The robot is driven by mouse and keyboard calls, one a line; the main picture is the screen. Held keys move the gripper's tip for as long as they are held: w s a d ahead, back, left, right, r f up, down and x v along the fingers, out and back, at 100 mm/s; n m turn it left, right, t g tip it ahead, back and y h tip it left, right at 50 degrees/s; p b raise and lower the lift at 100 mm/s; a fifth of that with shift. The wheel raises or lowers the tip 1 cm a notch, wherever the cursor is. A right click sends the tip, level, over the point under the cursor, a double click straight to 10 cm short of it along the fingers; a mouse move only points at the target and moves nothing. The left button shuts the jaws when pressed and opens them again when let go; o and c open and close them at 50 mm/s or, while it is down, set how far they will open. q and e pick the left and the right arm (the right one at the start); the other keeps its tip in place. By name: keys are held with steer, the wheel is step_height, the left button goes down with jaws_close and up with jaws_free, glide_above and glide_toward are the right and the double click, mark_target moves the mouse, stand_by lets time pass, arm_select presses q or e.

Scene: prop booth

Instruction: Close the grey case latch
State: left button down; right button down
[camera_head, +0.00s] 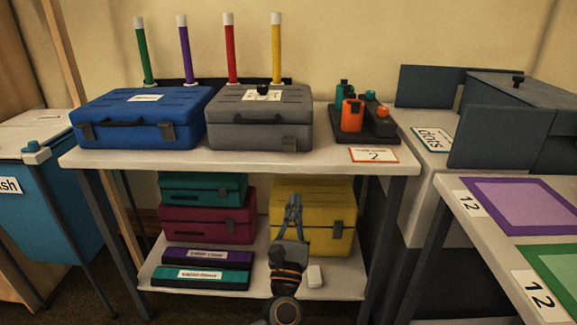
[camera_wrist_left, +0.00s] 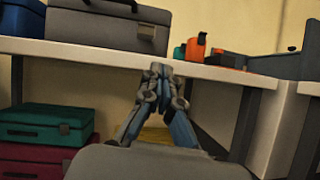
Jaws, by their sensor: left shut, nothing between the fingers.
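The grey case (camera_head: 259,118) sits with its lid down on the white table, to the right of the blue case. Its dark handle (camera_head: 258,122) is on the front, with a latch (camera_head: 288,142) at the front right. I cannot tell whether that latch is fastened. In the left wrist view the grey case (camera_wrist_left: 105,27) shows at the upper left, with its latch (camera_wrist_left: 147,33) near its right end. My left gripper (camera_head: 294,200) is shut and empty, below the tabletop in front of the yellow case; it also shows in the wrist view (camera_wrist_left: 158,72). My right gripper is not in view.
The blue case (camera_head: 140,117) stands left of the grey one. The tabletop edge (camera_head: 225,161) lies above my gripper. The yellow case (camera_head: 325,205) and other cases fill the lower shelf. A dark tray of orange and green items (camera_head: 358,125) stands at the right.

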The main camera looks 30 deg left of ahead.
mark_target(289, 165)
arm_select(q)
steer(key=a+n+y, duration=0.1)
steer(key=n+g+y, duration=0.1)
steer(key=shift+s+a+n, duration=0.15)
steer(key=shift+a+n, duration=0.25)
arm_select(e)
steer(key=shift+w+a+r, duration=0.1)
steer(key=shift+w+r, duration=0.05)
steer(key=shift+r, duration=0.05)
